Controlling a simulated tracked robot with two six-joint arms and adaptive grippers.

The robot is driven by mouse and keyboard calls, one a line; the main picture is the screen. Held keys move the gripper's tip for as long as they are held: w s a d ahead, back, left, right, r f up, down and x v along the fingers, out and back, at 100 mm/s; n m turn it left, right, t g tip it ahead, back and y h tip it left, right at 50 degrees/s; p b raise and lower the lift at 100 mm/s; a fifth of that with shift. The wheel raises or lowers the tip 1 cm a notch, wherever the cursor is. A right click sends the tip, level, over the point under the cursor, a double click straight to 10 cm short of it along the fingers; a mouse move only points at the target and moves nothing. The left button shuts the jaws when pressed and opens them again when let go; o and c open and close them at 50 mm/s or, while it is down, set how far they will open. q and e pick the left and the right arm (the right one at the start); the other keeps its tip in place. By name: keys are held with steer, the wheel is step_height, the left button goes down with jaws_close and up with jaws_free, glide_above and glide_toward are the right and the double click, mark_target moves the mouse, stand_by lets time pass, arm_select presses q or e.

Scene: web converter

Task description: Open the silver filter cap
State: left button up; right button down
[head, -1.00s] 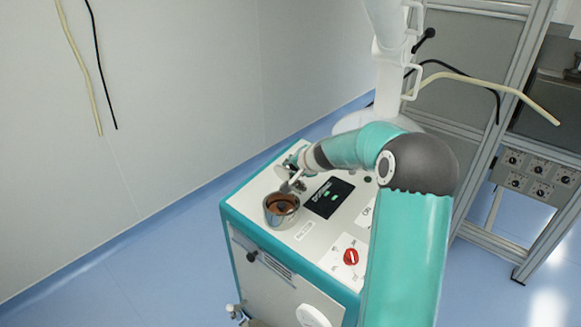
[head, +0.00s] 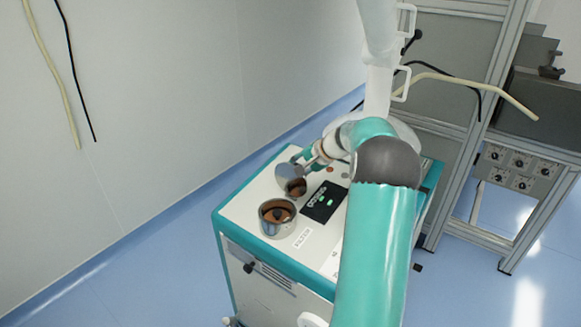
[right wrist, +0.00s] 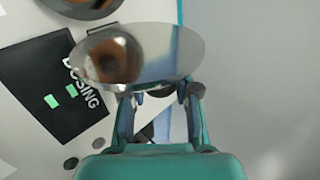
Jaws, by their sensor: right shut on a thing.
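The silver filter cap (head: 288,172) is a shiny round disc, tilted up behind the filter pot and clear of its mouth. My right gripper (head: 313,163) is shut on its edge. In the right wrist view the cap (right wrist: 165,52) spans the space in front of the fingertips (right wrist: 160,92), and its mirror face shows a brown reflection. The round metal filter pot (head: 277,219) stands open on the white machine top, with a brown inside. Part of it also shows in the right wrist view (right wrist: 85,8). My left gripper is not in view.
A black dosing display (head: 324,202) lies right of the pot, and a FILTER label (head: 302,238) is in front. My right arm covers the machine's right side. A grey metal frame (head: 487,130) stands at the right. Free blue floor lies left of the machine.

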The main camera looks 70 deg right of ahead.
steer(key=shift+d+y+p, duration=0.1)
steer(key=shift+y+p, duration=0.2)
steer(key=shift+p, duration=0.05)
steer(key=shift+s+d+f+m+t+y+p, duration=0.25)
steer(key=shift+d+f+m+y+p, duration=0.35)
steer(key=shift+p, duration=0.7)
steer(key=shift+w, duration=0.1)
steer(key=c, duration=0.8)
jaws_free()
steer(key=shift+d+r, duration=0.1)
steer(key=v, duration=1.2)
